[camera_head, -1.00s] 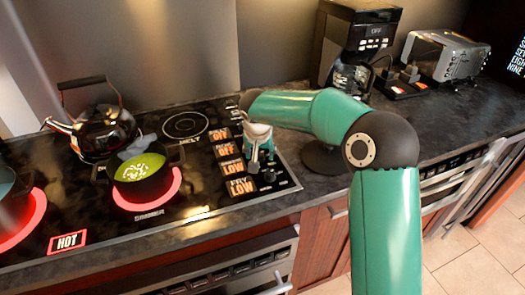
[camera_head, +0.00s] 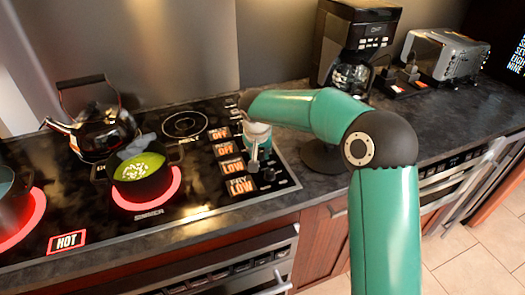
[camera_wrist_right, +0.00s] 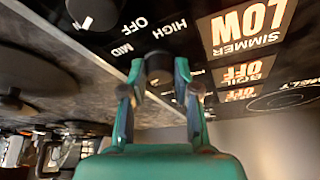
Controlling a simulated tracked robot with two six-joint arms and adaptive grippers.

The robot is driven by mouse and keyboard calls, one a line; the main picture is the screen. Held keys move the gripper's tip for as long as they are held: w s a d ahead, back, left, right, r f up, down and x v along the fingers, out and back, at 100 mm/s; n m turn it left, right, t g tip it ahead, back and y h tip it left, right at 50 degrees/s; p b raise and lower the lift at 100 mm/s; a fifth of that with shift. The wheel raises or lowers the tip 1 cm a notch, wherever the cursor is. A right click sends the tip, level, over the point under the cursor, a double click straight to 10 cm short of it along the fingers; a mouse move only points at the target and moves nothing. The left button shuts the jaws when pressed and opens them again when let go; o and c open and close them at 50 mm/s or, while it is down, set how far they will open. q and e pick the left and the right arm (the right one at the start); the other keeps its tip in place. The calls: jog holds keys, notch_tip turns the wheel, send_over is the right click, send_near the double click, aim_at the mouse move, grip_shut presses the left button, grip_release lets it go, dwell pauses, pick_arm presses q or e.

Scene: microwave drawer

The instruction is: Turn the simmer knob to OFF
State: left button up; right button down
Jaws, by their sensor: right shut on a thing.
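My right gripper (camera_head: 259,160) points down at the knob row along the right edge of the black cooktop (camera_head: 207,198). In the right wrist view my gripper (camera_wrist_right: 158,85) is shut on a dark knob, the simmer knob (camera_wrist_right: 158,66), with one finger on each side. The simmer display (camera_wrist_right: 243,30) beside it reads LOW; it also shows in the head view (camera_head: 231,167). The gripper hides most of the knob in the head view. My left gripper is not in view.
Another knob (camera_wrist_right: 92,12) with a white pointer sits close by. A pot (camera_head: 140,175) of green food stands on a glowing burner, with a kettle (camera_head: 95,125) behind it. A coffee maker (camera_head: 352,50) and toaster (camera_head: 443,55) stand at the back right.

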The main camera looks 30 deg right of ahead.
jog(key=shift+s+f+n, duration=0.1)
jog(key=shift+s+n, duration=0.1)
jog(key=shift+n, duration=0.5)
dwell(0.4)
jog(key=shift+n+y, duration=0.6)
jog(key=shift+n, duration=0.3)
jog(key=n+y+p, duration=0.1)
jog(key=n, duration=0.1)
jog(key=n+y+p, duration=0.1)
jog(key=n, duration=0.2)
jog(key=shift+d+t, duration=0.15)
jog(key=shift+t, duration=0.25)
jog(key=shift+n+y+p, duration=0.4)
jog(key=shift+n+p, duration=0.05)
jog(key=shift+n, duration=0.65)
jog(key=shift+n+g+y, duration=0.3)
jog(key=shift+n+y, duration=0.3)
jog(key=shift+n, duration=1.1)
jog(key=c, duration=0.9)
grip_release()
jog(key=shift+d, duration=0.1)
jog(key=shift+o, duration=0.2)
